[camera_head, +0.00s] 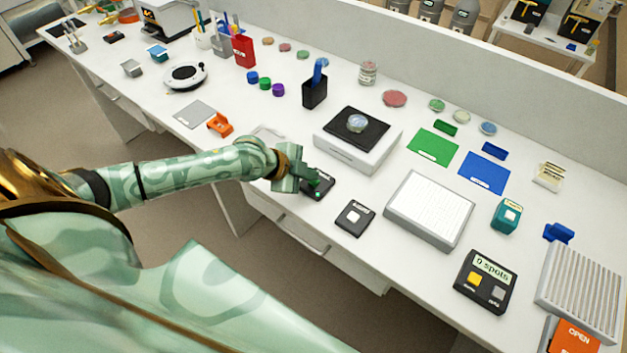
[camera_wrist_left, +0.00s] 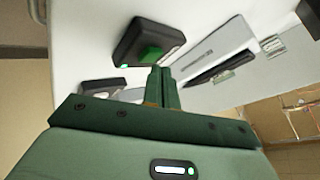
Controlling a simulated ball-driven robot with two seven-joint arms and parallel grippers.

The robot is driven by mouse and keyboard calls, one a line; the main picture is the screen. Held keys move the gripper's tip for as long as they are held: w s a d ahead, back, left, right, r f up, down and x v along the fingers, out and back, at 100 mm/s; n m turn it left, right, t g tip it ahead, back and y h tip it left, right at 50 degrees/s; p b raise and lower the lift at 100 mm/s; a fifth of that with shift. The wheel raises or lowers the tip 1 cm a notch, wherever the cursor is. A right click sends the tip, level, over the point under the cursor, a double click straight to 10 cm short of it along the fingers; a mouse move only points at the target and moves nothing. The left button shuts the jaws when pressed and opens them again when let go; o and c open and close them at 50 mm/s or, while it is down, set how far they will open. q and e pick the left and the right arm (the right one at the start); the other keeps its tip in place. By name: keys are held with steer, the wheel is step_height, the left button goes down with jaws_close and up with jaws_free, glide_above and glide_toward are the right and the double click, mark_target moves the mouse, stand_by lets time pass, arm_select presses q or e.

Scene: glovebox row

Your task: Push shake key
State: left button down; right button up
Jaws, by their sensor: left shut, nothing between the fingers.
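A small black key box (camera_head: 321,187) with a green button stands near the front edge of the bench, in front of the shaker. It also shows in the left wrist view, where its green button (camera_wrist_left: 151,53) and a small lit green lamp are visible. My left gripper (camera_head: 311,181) is shut and empty, with its fingertips (camera_wrist_left: 161,70) right at this box. I cannot tell whether they touch the button. In the head view the gripper hides part of the box. The shaker (camera_head: 346,153) is a white box with a black top carrying a dish (camera_head: 357,123). My right gripper is not in view.
A second black key box (camera_head: 354,218) with a pale button is close on the right. A white ribbed plate (camera_head: 429,209) and a counter (camera_head: 485,281) reading "0 spots" stand further right. An orange holder (camera_head: 220,125) is to the left. The bench's front edge is close.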

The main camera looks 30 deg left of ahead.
mark_target(309, 183)
arm_select(q)
steer(key=shift+f, duration=0.45)
stand_by(0.4)
steer(key=shift+r+p, duration=0.7)
steer(key=shift+r, duration=0.2)
step_height(309, 183, up, 6)
steer(key=p, duration=0.5)
steer(key=shift+p, duration=0.35)
